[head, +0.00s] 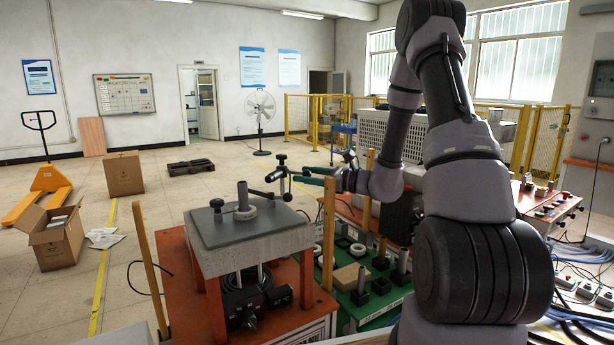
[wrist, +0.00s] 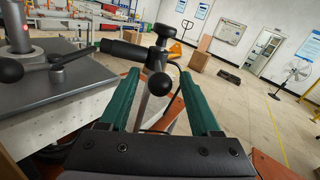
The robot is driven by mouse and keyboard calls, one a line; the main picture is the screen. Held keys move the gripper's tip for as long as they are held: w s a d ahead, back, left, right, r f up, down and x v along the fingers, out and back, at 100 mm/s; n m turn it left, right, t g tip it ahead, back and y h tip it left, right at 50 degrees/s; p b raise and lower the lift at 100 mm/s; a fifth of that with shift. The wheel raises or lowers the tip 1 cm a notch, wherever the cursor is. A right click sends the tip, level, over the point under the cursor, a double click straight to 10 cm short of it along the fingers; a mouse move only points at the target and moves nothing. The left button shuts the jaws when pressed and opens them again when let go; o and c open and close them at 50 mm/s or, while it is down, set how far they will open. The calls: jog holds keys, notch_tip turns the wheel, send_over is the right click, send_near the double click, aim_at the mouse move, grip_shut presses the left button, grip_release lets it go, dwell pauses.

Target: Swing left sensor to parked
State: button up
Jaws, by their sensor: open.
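A sensor arm (wrist: 130,50) with a black rod is mounted on an upright post with a black knob (wrist: 164,32) in the wrist view. A black ball (wrist: 158,83) shows at its near end. In the head view the sensor arm (head: 272,177) stands at the heater's right rear corner. I cannot tell whether it is the task's left sensor. My gripper (head: 308,174) is just right of it, pointing left. Its green fingers (wrist: 160,76) are open, one on each side of the ball and post in the wrist view; contact cannot be told.
The heater's grey top (head: 250,232) carries a metal ring (head: 244,212) and an upright column (head: 242,192). A second black lever with a ball (wrist: 9,70) shows at left in the wrist view. Wooden posts (head: 328,235) and a green parts tray (head: 345,310) stand to the right.

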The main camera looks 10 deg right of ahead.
grip_shut()
dwell(1.3)
